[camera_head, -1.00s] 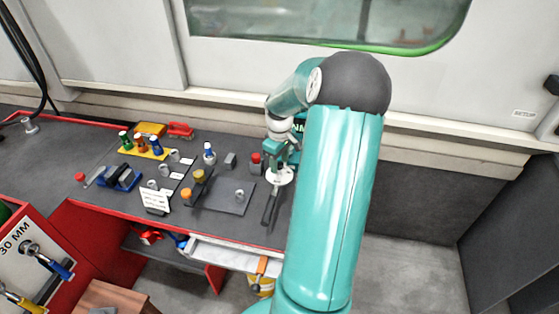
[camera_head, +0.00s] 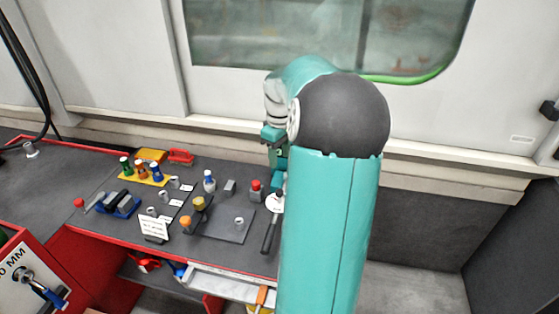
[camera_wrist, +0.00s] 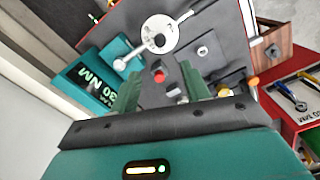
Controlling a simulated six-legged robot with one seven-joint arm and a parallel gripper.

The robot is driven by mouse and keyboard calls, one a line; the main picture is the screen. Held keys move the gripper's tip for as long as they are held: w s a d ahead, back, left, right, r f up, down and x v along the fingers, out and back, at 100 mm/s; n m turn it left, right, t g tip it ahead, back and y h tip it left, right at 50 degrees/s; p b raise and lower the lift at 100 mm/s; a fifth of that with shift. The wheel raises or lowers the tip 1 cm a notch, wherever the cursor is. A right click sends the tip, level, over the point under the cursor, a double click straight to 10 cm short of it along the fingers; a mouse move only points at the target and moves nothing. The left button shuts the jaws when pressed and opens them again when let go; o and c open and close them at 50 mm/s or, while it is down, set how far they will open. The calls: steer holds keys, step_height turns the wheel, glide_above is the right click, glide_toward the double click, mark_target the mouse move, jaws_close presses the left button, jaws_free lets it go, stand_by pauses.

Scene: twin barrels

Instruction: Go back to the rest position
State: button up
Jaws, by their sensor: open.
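My arm rises in the right half of the head view and bends over toward the bench. My gripper (camera_wrist: 163,85) shows in the wrist view with its two green fingers apart and nothing between them. In the head view its fingertips are hard to make out beside my arm. A white round-headed tool (camera_head: 275,203) with a dark handle lies at the bench's right part, below my gripper; it also shows in the wrist view (camera_wrist: 160,35). A red-topped block (camera_head: 256,188) stands left of the tool. A teal box marked 30 NM (camera_wrist: 88,82) is beside my fingers in the wrist view.
The dark workbench (camera_head: 110,222) has red edges. It carries colored bottles on a yellow tray (camera_head: 155,181), a blue holder (camera_head: 118,205), a white card (camera_head: 153,228) and a dark plate (camera_head: 222,226). A wall with a window (camera_head: 320,35) stands behind; open floor (camera_head: 410,285) lies right.

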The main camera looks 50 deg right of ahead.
stand_by(0.5)
steer(key=w+a+r+t+h, duration=0.15)
steer(key=a+r, duration=0.25)
steer(key=a, duration=0.7)
steer(key=w+a+r+h, duration=0.1)
steer(key=w+a+r, duration=0.15)
steer(key=a, duration=0.85)
steer(key=s+a+t+y, duration=0.1)
steer(key=s+a+t, duration=0.1)
steer(key=s+a, duration=0.3)
steer(key=s+a+r+t+y, duration=0.1)
steer(key=s+a, duration=0.5)
steer(key=a, duration=0.8)
steer(key=shift+s+a+t, duration=0.2)
steer(key=shift+t, duration=0.35)
steer(key=shift+r+y, duration=0.1)
steer(key=shift+y, duration=0.15)
